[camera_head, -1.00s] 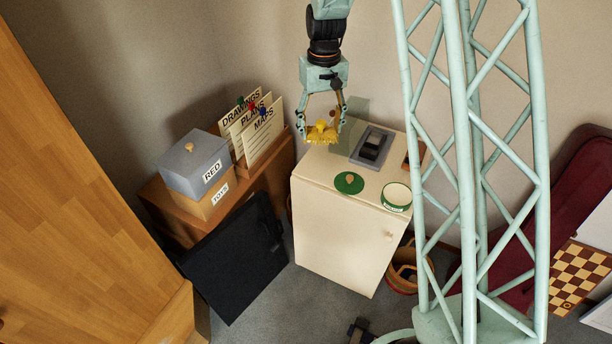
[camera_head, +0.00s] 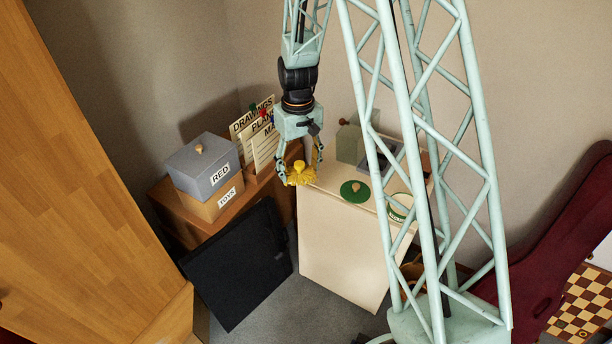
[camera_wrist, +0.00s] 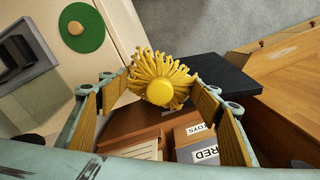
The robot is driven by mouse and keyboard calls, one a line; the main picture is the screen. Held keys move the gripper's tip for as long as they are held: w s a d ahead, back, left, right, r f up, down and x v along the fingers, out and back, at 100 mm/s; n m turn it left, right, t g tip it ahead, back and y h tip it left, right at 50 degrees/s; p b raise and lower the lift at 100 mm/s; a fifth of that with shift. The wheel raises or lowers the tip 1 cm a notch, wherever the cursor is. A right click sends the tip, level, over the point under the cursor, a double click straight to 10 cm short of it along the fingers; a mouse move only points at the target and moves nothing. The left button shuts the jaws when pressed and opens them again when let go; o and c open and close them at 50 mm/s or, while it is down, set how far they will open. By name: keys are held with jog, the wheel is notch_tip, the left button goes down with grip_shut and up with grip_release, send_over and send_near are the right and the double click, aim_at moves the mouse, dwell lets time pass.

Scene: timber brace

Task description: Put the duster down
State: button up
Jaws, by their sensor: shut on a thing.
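The yellow duster (camera_head: 301,178) hangs from my gripper (camera_head: 300,168), with its strands pointing down. The exact contact of the fingers with the handle is hard to see.
A green round lid (camera_head: 349,193) and a green-rimmed tin (camera_head: 398,206) stand on the cabinet top. A grey box labelled RED (camera_head: 203,163) sits on a TOYS box (camera_head: 215,203) at the left. A black panel (camera_head: 237,268) leans below. My column hides part of the cabinet's right side.

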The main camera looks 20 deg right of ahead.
jog(key=s+d+f+p, duration=0.3)
jog(key=s+d+f, duration=0.3)
jog(key=s+d, duration=0.2)
jog(key=shift+d+n, duration=0.25)
jog(key=shift+n, duration=0.15)
jog(key=p, duration=0.2)
send_over(317, 176)
jog(key=shift+s+f, duration=0.15)
jog(key=shift+f, duration=0.6)
jog(key=shift+f, duration=0.1)
jog(key=shift+f, duration=1.7)
jog(key=shift+f, duration=0.15)
jog(key=o, duration=1)
jog(key=shift+c, duration=0.2)
